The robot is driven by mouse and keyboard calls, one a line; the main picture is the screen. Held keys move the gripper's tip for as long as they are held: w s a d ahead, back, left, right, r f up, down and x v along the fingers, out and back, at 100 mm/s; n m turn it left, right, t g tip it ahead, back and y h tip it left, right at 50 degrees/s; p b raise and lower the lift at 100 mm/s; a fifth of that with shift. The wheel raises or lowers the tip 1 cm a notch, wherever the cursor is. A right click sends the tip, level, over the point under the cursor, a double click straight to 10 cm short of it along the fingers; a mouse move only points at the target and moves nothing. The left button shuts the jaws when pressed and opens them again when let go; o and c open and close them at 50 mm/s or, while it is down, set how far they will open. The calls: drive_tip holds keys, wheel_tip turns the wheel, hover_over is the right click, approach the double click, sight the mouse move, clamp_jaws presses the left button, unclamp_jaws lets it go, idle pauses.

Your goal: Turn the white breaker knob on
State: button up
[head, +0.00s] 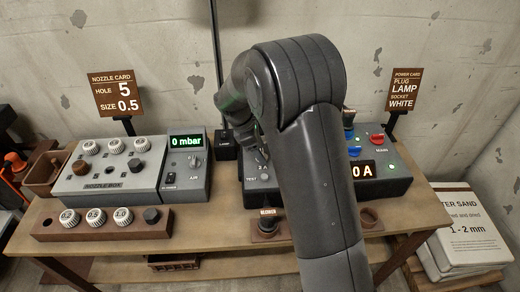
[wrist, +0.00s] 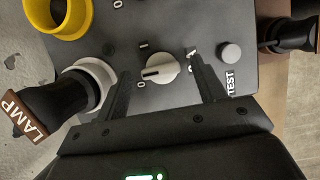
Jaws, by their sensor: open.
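The white breaker knob (wrist: 160,68) is in the middle of the wrist view, on a dark panel face with "0" and "I" labels beside it. A short dark mark on the knob points left, near a "0". My gripper (wrist: 160,62) is open, with one finger on each side of the knob and visible gaps between. Whether the fingertips reach down to the panel is unclear. The LAMP plug (wrist: 52,103) sits in a white socket ring (wrist: 101,75) left of the knob. In the head view my arm hides the knob and the gripper.
A yellow socket ring (wrist: 60,15) and the TEST button (wrist: 230,53) flank the knob. In the head view, the panel (head: 398,183) has a red MAIN knob (head: 378,139) and a 0 A display (head: 362,170). The nozzle box (head: 110,178) stands left; its gauge (head: 186,141) reads 0 mbar.

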drive_tip(key=shift+d+f, duration=0.1)
drive_tip(key=shift+f, duration=0.15)
drive_tip(key=c, duration=1)
